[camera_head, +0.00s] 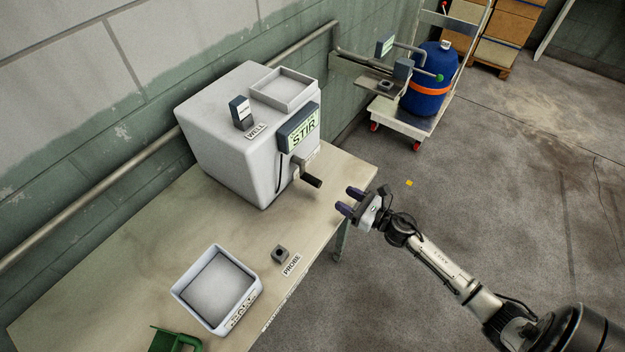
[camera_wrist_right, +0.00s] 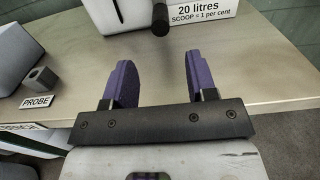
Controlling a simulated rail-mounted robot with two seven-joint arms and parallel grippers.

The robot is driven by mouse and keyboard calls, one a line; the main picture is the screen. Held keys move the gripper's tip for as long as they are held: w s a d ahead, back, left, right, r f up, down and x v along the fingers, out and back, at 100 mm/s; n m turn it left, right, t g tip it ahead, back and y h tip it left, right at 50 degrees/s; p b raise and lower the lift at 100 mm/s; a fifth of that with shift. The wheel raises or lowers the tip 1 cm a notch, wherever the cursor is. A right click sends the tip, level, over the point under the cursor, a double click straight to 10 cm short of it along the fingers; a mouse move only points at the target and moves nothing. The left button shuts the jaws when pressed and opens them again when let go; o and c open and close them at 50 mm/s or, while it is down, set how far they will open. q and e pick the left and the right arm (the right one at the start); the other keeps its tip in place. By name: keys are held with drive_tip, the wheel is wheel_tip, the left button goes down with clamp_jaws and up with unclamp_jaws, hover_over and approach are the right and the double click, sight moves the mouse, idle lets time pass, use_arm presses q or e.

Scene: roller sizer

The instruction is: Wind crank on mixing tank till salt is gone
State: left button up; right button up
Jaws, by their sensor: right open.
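The mixing tank (camera_head: 235,135) is a pale grey box on the table, with a green STIR sign (camera_head: 300,130) on its front. Its crank (camera_head: 308,177) sticks out from the front below the sign, with a dark handle grip. The grip also shows at the top of the right wrist view (camera_wrist_right: 160,19). My right gripper (camera_head: 349,202) is open and empty, just right of and below the crank handle, apart from it. Its purple fingers (camera_wrist_right: 160,82) point toward the handle in the wrist view. No salt can be made out. My left gripper is not in view.
A white tray (camera_head: 176,292) and a green scoop-like object (camera_head: 168,341) are at the table's near left. A small grey block (camera_head: 280,255) sits by the PROBE label. A blue drum (camera_head: 430,85) stands on a cart at the back. The floor to the right is mostly clear.

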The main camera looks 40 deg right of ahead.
sight(320, 184)
drive_tip(key=x, duration=1.2)
drive_tip(key=shift+c, duration=0.5)
drive_tip(key=c, duration=0.8)
drive_tip(key=shift+a, duration=0.1)
